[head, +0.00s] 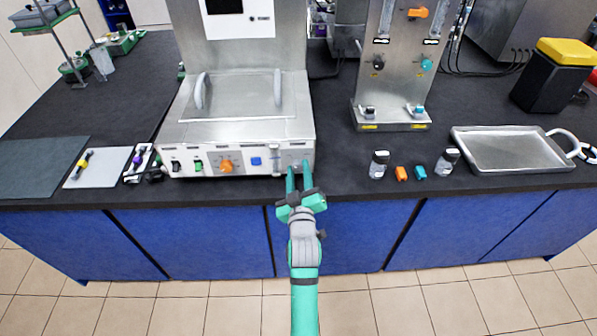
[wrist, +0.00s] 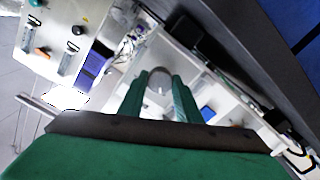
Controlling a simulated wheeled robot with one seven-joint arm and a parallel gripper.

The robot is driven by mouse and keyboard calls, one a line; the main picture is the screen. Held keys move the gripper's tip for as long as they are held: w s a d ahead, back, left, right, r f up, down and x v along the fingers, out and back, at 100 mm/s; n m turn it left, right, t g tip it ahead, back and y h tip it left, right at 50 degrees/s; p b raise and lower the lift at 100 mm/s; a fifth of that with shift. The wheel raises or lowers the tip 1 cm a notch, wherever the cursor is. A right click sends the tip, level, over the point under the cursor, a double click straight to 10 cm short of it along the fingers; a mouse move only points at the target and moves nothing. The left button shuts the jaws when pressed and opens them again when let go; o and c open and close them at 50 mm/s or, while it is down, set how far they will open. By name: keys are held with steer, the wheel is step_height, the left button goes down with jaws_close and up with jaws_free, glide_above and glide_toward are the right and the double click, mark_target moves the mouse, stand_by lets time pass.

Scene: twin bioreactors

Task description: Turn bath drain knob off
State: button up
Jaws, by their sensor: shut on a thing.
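The steel water bath (head: 238,130) stands on the black bench with its control panel facing me. My gripper (head: 298,172) is at the right end of this panel. Its green fingers (wrist: 160,82) are shut on a grey round knob (wrist: 159,76), the drain knob. The fingers hide most of the knob in the head view, so its setting cannot be read.
A steel panel stand (head: 395,75) with coloured valves is at right of the bath. Small bottles (head: 379,164), orange and teal pieces and a metal tray (head: 512,150) sit on the bench. The floor before the blue cabinets is clear.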

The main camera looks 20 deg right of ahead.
steer(key=shift+f+n, duration=0.1)
steer(key=shift+n, duration=0.5)
steer(key=o, duration=1.1)
steer(key=shift+c, duration=0.2)
steer(key=shift+s, duration=0.1)
steer(key=v, duration=1)
steer(key=shift+s, duration=0.35)
steer(key=shift+a, duration=0.1)
